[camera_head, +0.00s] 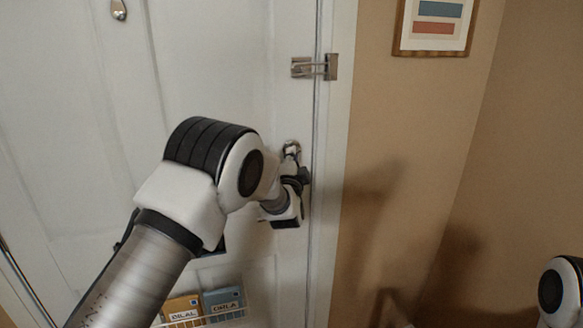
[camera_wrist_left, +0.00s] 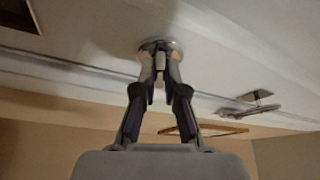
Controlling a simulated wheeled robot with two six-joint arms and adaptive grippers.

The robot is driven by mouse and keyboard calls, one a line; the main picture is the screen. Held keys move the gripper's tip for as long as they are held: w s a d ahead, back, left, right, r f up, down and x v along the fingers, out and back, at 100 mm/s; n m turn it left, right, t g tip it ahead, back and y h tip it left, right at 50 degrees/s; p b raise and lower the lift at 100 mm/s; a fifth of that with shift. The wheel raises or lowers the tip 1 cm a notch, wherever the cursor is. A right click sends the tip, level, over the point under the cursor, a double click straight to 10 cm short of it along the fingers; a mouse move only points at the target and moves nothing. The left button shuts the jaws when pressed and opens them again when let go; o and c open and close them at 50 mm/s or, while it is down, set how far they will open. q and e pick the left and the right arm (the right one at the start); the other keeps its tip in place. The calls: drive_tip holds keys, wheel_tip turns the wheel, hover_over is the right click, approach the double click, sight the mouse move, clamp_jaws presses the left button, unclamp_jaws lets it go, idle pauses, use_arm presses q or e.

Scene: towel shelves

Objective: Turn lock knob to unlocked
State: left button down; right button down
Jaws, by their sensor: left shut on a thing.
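The white panelled door (camera_head: 230,70) fills the left of the head view. The lock knob (camera_head: 291,148) is a small round metal fitting near the door's right edge. My left gripper (camera_head: 296,168) reaches it from below. In the left wrist view, the knob's round metal plate (camera_wrist_left: 160,45) sits on the door, and the fingers of my left gripper (camera_wrist_left: 160,75) are shut on the knob's turn piece between their tips. The fingers hide part of the knob, and its lock state cannot be told. My right gripper is not in view.
A metal swing-bar latch (camera_head: 315,67) is above the knob, at the door's edge. A framed picture (camera_head: 436,25) hangs on the tan wall. A wire rack (camera_head: 205,320) with labelled folders sits low on the door. Part of my right arm shows lower right.

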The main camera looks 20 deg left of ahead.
use_arm(q)
drive_tip(key=shift+w+d+n+y+b, duration=0.15)
drive_tip(key=shift+n+y+b, duration=1.2)
drive_tip(key=shift+n+b, duration=1.25)
drive_tip(key=shift+w+d+n+y+b, duration=0.15)
drive_tip(key=shift+n+y+b, duration=1.45)
drive_tip(key=shift+n, duration=1.65)
drive_tip(key=shift+d+n+y+b, duration=0.15)
drive_tip(key=shift+n+y+b, duration=1)
drive_tip(key=shift+n+b, duration=1.5)
drive_tip(key=shift+n, duration=0.6)
drive_tip(key=c, duration=1.2)
unclamp_jaws()
drive_tip(key=shift+c, duration=0.2)
